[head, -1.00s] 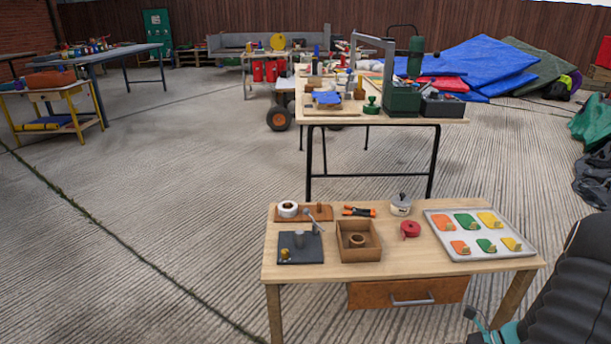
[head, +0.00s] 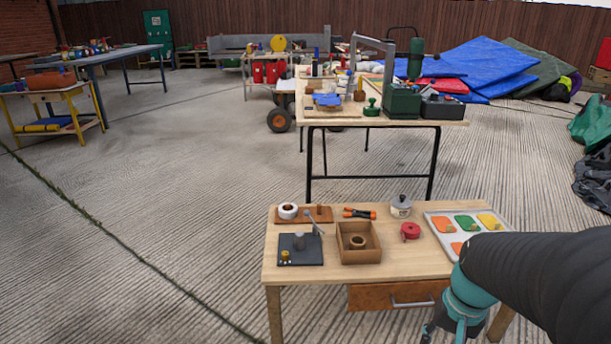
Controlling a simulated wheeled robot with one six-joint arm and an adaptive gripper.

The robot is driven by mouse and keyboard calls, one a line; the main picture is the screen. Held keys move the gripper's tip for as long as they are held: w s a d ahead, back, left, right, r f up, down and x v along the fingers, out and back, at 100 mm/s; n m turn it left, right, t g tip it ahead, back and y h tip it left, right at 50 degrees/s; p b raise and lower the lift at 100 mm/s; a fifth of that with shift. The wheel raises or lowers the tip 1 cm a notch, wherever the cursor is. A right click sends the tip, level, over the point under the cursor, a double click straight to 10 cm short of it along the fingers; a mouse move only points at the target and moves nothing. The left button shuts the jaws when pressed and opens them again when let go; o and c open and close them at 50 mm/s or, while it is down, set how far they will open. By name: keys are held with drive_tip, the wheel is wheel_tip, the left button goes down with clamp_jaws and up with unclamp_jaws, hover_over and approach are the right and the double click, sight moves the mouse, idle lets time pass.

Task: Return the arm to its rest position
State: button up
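My arm (head: 555,275) reaches in from the right edge of the head view. The joint hangs in front of the right part of the near wooden table (head: 400,262). A small dark part of my gripper (head: 433,328) shows below and left of the joint, near the bottom edge. Its fingers are not clear, so I cannot tell whether it is open or shut. Nothing held can be seen.
A metal tray (head: 431,219) of coloured pieces is partly hidden by my arm. Open concrete floor (head: 150,220) lies to the left.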

drive_tip(key=s+a+r+n+t, duration=0.4)
drive_tip(key=a+r, duration=0.4)
drive_tip(key=r, duration=0.3)
drive_tip(key=shift+s+a+n+t+h, duration=0.35)
drive_tip(key=shift+s+n+t+h, duration=0.05)
drive_tip(key=shift+n+t, duration=0.1)
drive_tip(key=shift+c, duration=0.2)
